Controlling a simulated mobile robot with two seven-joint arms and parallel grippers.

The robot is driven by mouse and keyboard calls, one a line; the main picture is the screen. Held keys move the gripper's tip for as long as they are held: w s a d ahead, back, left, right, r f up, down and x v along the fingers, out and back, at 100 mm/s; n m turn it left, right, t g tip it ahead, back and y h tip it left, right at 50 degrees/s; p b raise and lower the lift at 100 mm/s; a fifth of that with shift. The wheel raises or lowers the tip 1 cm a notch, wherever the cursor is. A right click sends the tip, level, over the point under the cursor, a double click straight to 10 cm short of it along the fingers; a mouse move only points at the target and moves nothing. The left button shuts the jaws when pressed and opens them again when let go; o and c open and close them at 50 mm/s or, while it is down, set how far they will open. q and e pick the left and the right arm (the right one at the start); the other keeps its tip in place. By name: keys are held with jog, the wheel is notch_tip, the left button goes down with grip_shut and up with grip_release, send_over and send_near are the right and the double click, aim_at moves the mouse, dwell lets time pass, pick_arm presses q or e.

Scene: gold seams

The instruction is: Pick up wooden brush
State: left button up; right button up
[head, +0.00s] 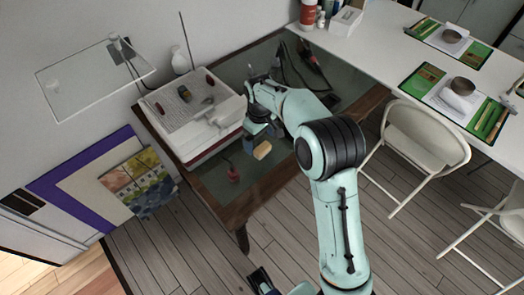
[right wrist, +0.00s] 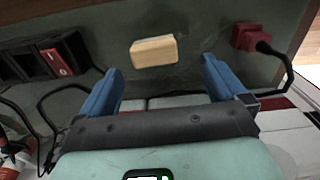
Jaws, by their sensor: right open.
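A small pale tan block, which I take for the wooden brush (head: 262,150), lies on the dark green table top; its bristles cannot be made out. In the right wrist view the brush (right wrist: 154,51) lies beyond the fingertips, roughly centred between them and apart from both. My right gripper (head: 260,129) is low over the table close beside the brush, with its blue fingers partly hidden by the wrist. In the right wrist view the gripper (right wrist: 160,70) is open and empty.
A white box (head: 208,130) with tools on top stands left of the gripper. A red object with a cable (head: 233,175) lies near the table's front edge; it also shows in the wrist view (right wrist: 250,38). A black unit with a red switch (right wrist: 55,62) is on the other side.

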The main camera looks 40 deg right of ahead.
aim_at(262, 147)
jog(key=shift+s+d+f+b, duration=0.1)
jog(key=shift+d+f+b, duration=0.15)
jog(key=shift+f, duration=1.3)
jog(key=shift+d+f+b, duration=0.15)
jog(key=shift+d+f, duration=0.05)
jog(key=shift+f, duration=1.3)
jog(key=c, duration=1.1)
